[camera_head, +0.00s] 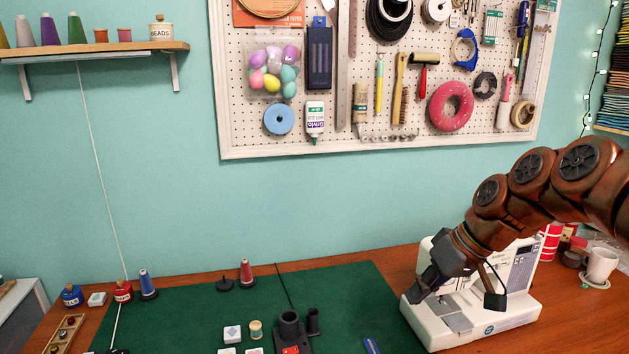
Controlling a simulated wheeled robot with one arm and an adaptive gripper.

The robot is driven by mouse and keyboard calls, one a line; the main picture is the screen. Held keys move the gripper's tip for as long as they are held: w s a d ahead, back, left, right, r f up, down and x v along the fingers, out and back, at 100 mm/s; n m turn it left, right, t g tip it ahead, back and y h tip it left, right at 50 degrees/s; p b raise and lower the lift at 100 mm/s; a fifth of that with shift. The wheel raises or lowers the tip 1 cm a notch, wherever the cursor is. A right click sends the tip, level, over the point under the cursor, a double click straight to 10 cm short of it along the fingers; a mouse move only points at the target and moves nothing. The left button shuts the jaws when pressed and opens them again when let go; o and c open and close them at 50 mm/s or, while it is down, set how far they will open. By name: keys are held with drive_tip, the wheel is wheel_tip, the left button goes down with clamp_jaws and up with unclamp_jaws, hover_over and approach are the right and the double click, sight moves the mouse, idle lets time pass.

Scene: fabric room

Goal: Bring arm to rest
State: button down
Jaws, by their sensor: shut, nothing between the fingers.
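My arm comes in from the right edge and bends down to the left over the table. My gripper (422,290) is dark grey, shut and empty. In the picture it overlaps the left part of the white sewing machine (497,316). I cannot tell whether it touches the machine. The gripper and arm hide part of the machine's top.
A green mat (190,320) covers much of the wooden table (590,322). On it stand a red spool cone (246,272), a blue one (147,285) and a black holder (290,330). A white mug (600,265) stands at right. A pegboard (345,100) hangs behind.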

drive_tip(key=s+f+m+g+h+p, duration=0.1)
drive_tip(key=s+f, duration=0.3)
drive_tip(key=s, duration=1)
drive_tip(key=s+f+m+g+h+p, duration=0.2)
drive_tip(key=s+f+m+g+h, duration=0.1)
drive_tip(key=s, duration=1.1)
wheel_tip(320, 180, down, 2)
drive_tip(key=shift+a+f+h, duration=0.1)
drive_tip(key=shift+a+h, duration=0.05)
drive_tip(key=shift+h, duration=0.65)
drive_tip(key=shift+s, duration=0.15)
